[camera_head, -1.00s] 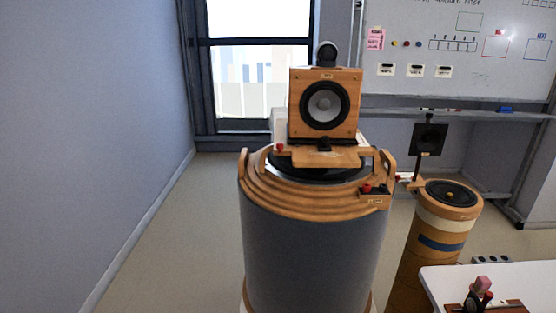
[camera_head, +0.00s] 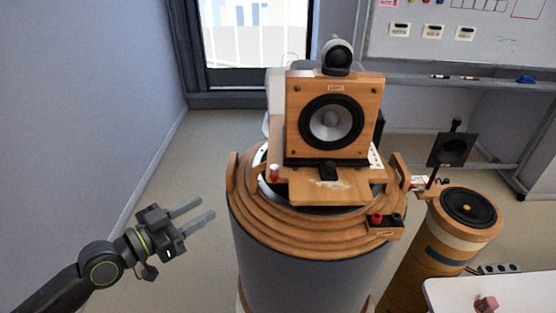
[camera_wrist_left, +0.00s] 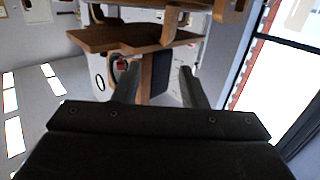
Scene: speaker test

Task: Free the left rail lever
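A wooden speaker (camera_head: 331,118) with a round black-rimmed cone stands on a wooden board (camera_head: 331,188) on top of a large round pedestal (camera_head: 310,275). A small lever with a red top and pale lower part (camera_head: 274,173) stands at the board's left side; I take it for the left rail lever. My left gripper (camera_head: 206,208) is open and empty, left of the pedestal and apart from it. In the left wrist view its two fingers (camera_wrist_left: 158,88) are spread, with wooden parts (camera_wrist_left: 130,38) beyond them. My right gripper is not in view.
Curved wooden rims (camera_head: 232,172) edge the pedestal top. A terminal block with red and black knobs (camera_head: 385,224) sits at its front right. A smaller pedestal (camera_head: 462,232) and a white table (camera_head: 515,292) are to the right. The floor at left is clear.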

